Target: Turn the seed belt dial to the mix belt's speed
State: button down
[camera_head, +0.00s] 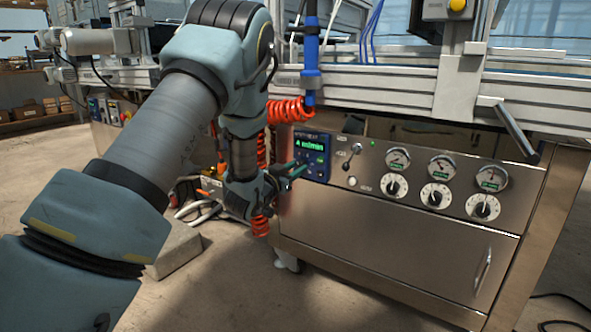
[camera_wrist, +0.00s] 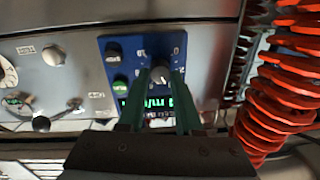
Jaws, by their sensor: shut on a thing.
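The blue control panel (camera_head: 319,147) is on the front of the steel machine, with a green lit display (camera_head: 309,143) that seems to read 4 m/min. In the wrist view the panel (camera_wrist: 111,72) appears upside down, with a small round dial (camera_wrist: 160,74) bearing a light pointer mark and a printed scale around it. My gripper (camera_head: 301,170) has its green fingers shut on this dial; the fingertips flank it in the wrist view (camera_wrist: 162,80). The fingers cover part of the display (camera_wrist: 155,106) there. In the head view the dial is hidden behind my gripper.
Right of the panel are a toggle lever (camera_head: 351,156) and several gauges (camera_head: 397,160) with white-ringed knobs (camera_head: 395,187) below. A coiled orange hose (camera_head: 290,110) hangs close to my gripper, large in the wrist view (camera_wrist: 285,85). Another small blue panel (camera_head: 113,112) stands far left.

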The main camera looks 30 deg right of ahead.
jog(key=m+b, duration=0.3)
jog(key=m, duration=0.7)
jog(key=shift+f+h, duration=0.15)
jog(key=shift+h, duration=0.15)
jog(key=shift+m, duration=0.4)
jog(key=c, duration=0.6)
grip_release()
